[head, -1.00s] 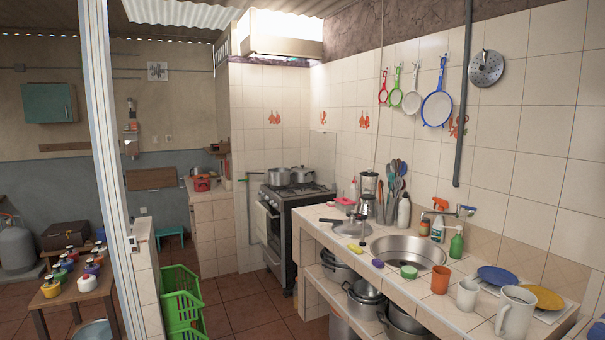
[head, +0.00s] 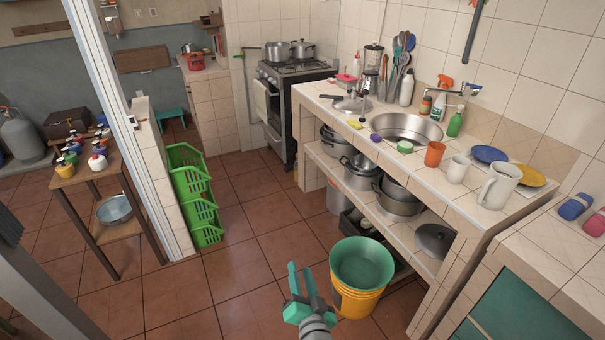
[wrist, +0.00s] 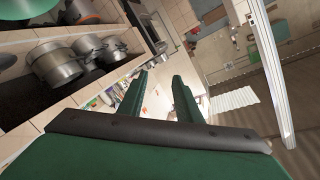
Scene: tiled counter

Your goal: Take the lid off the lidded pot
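My gripper (head: 302,280) has teal fingers and is low over the floor, in front of the counter and left of the yellow bucket. In the wrist view its two fingers (wrist: 159,85) stand apart with nothing between them. Two silver pots (head: 290,50) that look lidded sit on the stove, well away from my gripper. Silver pots (head: 361,178) also stand on the shelf under the counter and show in the wrist view (wrist: 58,66). A dark, flat round piece (head: 435,239) lies on that shelf at right. I cannot tell which pot is the task's.
A yellow bucket (head: 357,300) with a green basin (head: 362,263) stands on the floor. The tiled counter (head: 470,205) holds a sink (head: 405,130), cups and plates. Green crates (head: 190,195) and a wooden table (head: 110,180) stand at left. The middle floor is clear.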

